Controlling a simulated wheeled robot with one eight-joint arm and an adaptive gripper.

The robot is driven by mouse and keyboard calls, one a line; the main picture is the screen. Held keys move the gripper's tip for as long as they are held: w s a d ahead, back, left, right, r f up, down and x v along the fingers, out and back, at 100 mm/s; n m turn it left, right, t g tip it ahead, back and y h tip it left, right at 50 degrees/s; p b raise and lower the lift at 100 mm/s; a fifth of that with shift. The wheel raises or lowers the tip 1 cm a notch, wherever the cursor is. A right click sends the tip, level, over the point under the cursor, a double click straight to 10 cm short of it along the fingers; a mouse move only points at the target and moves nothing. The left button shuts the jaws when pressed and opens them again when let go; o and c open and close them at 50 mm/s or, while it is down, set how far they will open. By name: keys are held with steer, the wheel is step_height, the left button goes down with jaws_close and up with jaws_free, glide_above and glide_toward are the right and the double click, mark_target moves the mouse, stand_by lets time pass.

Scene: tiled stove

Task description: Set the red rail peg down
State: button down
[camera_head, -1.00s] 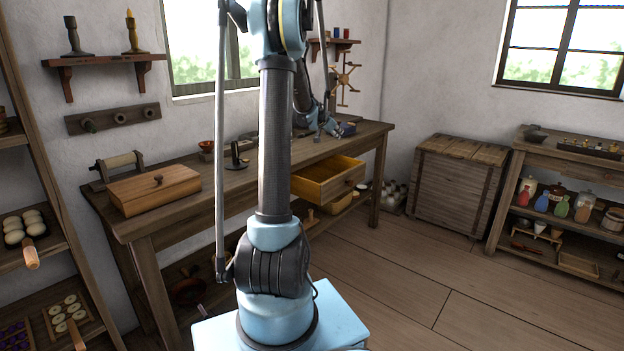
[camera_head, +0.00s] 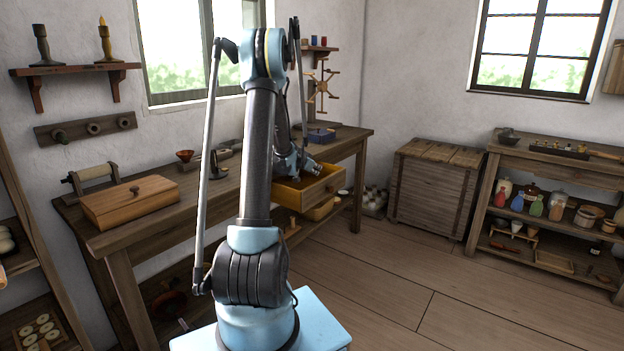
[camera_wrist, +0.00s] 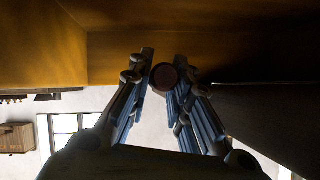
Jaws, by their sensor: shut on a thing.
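In the wrist view the round, dark brownish-red end of the red rail peg (camera_wrist: 165,77) sits between the fingers of my gripper (camera_wrist: 168,82). The gripper is shut on it. In the head view my gripper (camera_head: 308,168) is small and dark, low at the open wooden drawer (camera_head: 318,189) under the workbench top. The peg cannot be made out there. The drawer's orange-brown wood (camera_wrist: 120,60) fills the upper part of the wrist view, close to the fingertips. I cannot tell whether the peg touches it.
The workbench (camera_head: 130,232) carries a wooden box (camera_head: 130,203) at left and a blue box (camera_head: 321,135) behind the drawer. A slatted crate (camera_head: 432,188) and a low shelf (camera_head: 545,175) stand at right. The floor in front of them is clear.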

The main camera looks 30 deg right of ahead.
steer(key=shift+f, duration=1.8)
steer(key=shift+f, duration=0.55)
steer(key=c, duration=1.5)
jaws_free()
steer(key=shift+f, duration=0.1)
steer(key=shift+o, duration=0.2)
steer(key=shift+s+a+r, duration=0.1)
steer(key=shift+a+r, duration=0.05)
steer(key=shift+r, duration=0.6)
steer(key=shift+v, duration=3.6)
